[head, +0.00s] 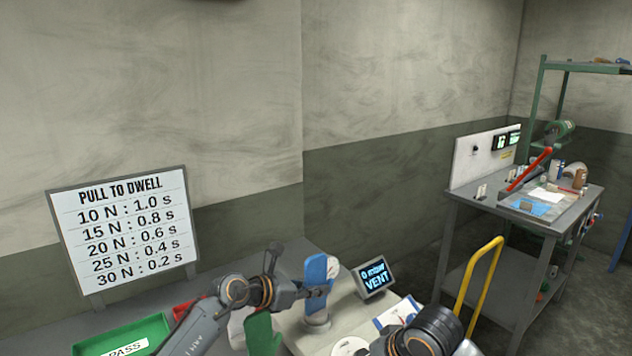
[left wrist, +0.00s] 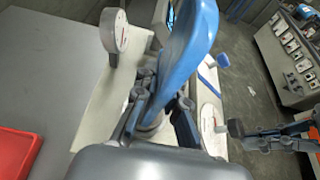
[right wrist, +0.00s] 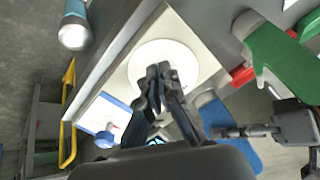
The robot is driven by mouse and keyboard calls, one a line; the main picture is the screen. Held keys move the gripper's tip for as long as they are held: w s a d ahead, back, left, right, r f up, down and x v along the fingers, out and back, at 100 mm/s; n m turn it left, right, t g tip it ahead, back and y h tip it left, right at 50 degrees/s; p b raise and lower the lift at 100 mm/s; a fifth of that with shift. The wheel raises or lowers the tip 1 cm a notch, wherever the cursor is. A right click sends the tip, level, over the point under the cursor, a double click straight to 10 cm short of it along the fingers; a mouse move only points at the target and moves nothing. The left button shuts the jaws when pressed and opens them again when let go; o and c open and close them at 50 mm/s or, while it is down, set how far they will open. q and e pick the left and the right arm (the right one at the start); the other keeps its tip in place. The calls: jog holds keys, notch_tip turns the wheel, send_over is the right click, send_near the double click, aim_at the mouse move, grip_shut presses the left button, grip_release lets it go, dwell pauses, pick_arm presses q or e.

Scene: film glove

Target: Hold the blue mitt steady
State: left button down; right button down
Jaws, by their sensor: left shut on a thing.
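The blue mitt (head: 317,270) stands upright on a grey post at the front table. My left gripper (head: 314,293) reaches it from the left and is shut on its lower part. In the left wrist view the mitt (left wrist: 190,45) rises between the fingers (left wrist: 165,100). The mitt also shows in the right wrist view (right wrist: 240,140), partly hidden by my grippers. My right gripper (right wrist: 160,73) is shut and empty, above a white round disc (right wrist: 163,66), apart from the mitt.
A small display reading VENT (head: 375,278) stands right of the mitt. A green mitt (head: 262,334) is at its left, with a green PASS tray (head: 122,337) and a red tray (head: 188,308) beyond. A PULL TO DWELL sign (head: 125,230) stands behind. A yellow handle (head: 478,285) rises at right.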

jog(key=shift+s, duration=0.3)
jog(key=v, duration=0.5)
jog(key=shift+s+d+r, duration=0.15)
jog(key=shift+s+r, duration=0.1)
jog(key=shift+r, duration=0.05)
pick_arm(q)
jog(key=c, duration=1.3)
grip_release()
jog(key=shift+c, duration=0.2)
jog(key=shift+a, duration=0.15)
